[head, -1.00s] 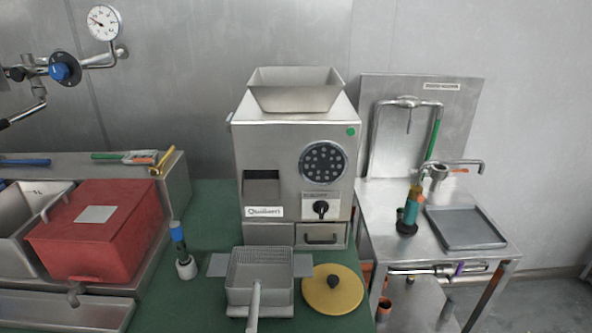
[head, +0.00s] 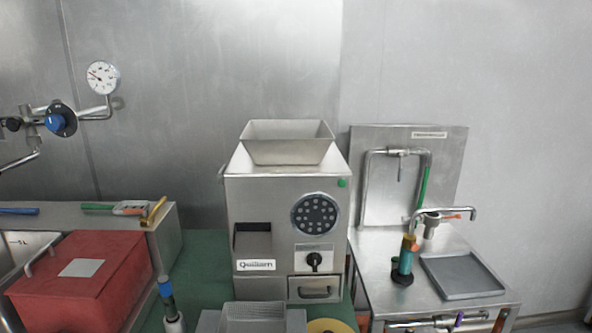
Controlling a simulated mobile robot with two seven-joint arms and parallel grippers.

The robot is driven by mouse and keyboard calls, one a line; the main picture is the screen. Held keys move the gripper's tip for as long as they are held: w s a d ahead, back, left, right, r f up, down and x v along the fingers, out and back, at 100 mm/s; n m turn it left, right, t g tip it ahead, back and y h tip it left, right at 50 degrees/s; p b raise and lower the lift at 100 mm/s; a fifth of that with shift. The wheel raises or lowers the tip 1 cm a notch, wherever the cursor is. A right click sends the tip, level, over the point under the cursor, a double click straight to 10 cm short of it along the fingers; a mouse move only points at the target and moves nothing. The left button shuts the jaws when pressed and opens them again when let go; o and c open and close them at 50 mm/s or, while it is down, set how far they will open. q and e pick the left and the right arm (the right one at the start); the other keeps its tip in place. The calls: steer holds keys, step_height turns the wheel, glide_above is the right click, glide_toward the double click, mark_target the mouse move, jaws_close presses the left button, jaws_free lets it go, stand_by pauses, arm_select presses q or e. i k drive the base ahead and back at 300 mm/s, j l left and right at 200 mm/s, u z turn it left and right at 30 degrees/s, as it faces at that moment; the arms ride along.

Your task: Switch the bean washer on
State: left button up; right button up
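No part is clearly marked as the bean washer; I cannot tell which one it is. A steel machine (head: 262,205) with an open hopper (head: 287,145) on top stands in the middle. Its front has a round dark perforated disc (head: 315,214), a green dot (head: 342,183) and a black knob (head: 314,260). At the left wall, a pipe carries a blue-centred valve knob (head: 54,122) and a dial gauge (head: 102,77). At the right stands a steel station (head: 408,175) with bent pipes and a label too small to read. Neither of my grippers is in view.
A red lidded box (head: 100,300) sits in the steel sink unit at left. A teal and orange tool (head: 403,262) stands beside a grey tray (head: 462,275) on the right table. A mesh basket (head: 253,312) and a yellow lid (head: 330,326) are cut off below.

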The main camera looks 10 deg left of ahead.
mark_target(315, 263)
steer(key=i+l, duration=0.1)
steer(key=l, duration=0.25)
steer(key=i+l, duration=0.1)
steer(key=l, duration=0.25)
steer(key=i+l, duration=0.1)
steer(key=l, duration=0.2)
steer(key=i+l, duration=0.1)
steer(key=l, duration=0.25)
